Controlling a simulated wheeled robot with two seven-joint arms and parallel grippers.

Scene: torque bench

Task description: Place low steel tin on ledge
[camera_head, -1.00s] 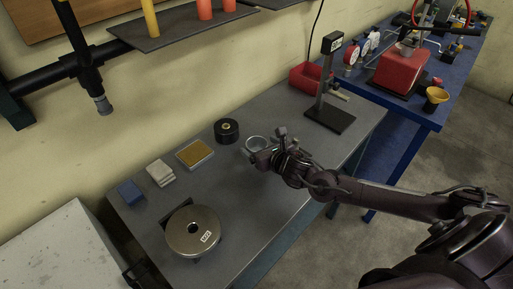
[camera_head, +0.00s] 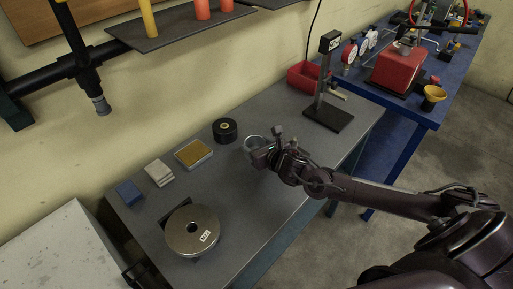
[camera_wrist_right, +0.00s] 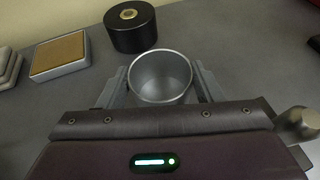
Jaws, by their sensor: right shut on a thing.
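The low steel tin (camera_wrist_right: 160,76) is a round, open, empty grey cup. My right gripper (camera_wrist_right: 163,88) is shut on it, with one finger on each side of its wall. In the head view the tin (camera_head: 253,141) shows partly beyond my right gripper (camera_head: 261,150), over the grey bench near the black roll. I cannot tell whether its base touches the bench. A dark shelf (camera_head: 150,41) on the wall at the upper left, with yellow and red cylinders on it, looks like the ledge. My left gripper is not in view.
The black roll (camera_head: 225,130), a tan-topped box (camera_head: 193,153), pale blocks (camera_head: 159,172) and a blue block (camera_head: 130,193) line the bench's back. A steel disc (camera_head: 192,232) lies at the front left. A black stand (camera_head: 328,115) and red bin (camera_head: 304,76) are at the right.

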